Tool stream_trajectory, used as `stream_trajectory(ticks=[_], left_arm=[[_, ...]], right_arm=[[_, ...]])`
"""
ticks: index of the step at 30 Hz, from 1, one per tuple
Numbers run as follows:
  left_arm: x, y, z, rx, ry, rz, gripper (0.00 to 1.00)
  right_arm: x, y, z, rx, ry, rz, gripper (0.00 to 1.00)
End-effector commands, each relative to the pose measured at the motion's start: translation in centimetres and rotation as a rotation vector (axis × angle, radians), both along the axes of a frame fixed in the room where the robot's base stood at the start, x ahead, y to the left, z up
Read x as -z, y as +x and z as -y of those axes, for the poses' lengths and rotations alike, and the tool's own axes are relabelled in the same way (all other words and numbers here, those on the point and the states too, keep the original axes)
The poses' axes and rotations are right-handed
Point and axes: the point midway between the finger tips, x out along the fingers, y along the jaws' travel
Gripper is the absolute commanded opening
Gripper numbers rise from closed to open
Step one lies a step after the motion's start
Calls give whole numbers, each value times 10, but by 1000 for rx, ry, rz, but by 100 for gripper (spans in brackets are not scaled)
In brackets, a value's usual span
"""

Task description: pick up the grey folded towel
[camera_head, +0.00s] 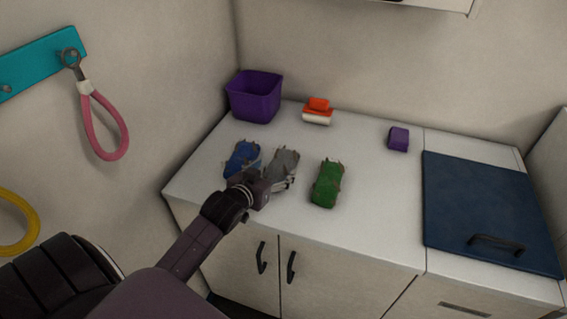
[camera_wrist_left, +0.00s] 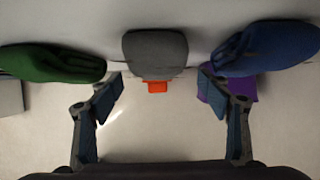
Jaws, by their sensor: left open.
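The grey folded towel (camera_head: 284,162) lies on the white counter between a blue folded towel (camera_head: 242,158) and a green folded towel (camera_head: 327,184). My left gripper (camera_head: 277,184) is open at the near end of the grey towel and partly hides it. In the left wrist view the grey towel (camera_wrist_left: 155,54) sits centred just beyond the open fingers of my left gripper (camera_wrist_left: 160,90). The green towel (camera_wrist_left: 52,62) is to its left and the blue towel (camera_wrist_left: 267,48) to its right, close to the fingertips. My right gripper is not in view.
A purple bin (camera_head: 254,97) stands at the counter's back left corner, beside an orange-and-white object (camera_head: 318,111). A small purple block (camera_head: 398,139) sits farther right. A dark blue panel with a handle (camera_head: 487,212) covers the right side. The counter (camera_head: 375,205) is clear between the green towel and panel.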

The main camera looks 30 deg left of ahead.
Motion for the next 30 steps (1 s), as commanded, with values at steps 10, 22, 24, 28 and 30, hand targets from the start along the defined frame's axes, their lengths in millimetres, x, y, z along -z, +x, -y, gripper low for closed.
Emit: stream_trajectory(ticks=[10,22,24,28,30], left_arm=[[13,25,-3,0,0,-1,71],[29,52,-6,1,1,0,71],[29,52,-6,1,1,0,71],[29,52,-6,1,1,0,69],[29,52,-6,1,1,0,61]], right_arm=[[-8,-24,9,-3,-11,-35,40],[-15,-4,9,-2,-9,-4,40],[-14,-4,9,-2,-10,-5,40],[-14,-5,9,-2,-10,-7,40],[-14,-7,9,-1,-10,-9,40]])
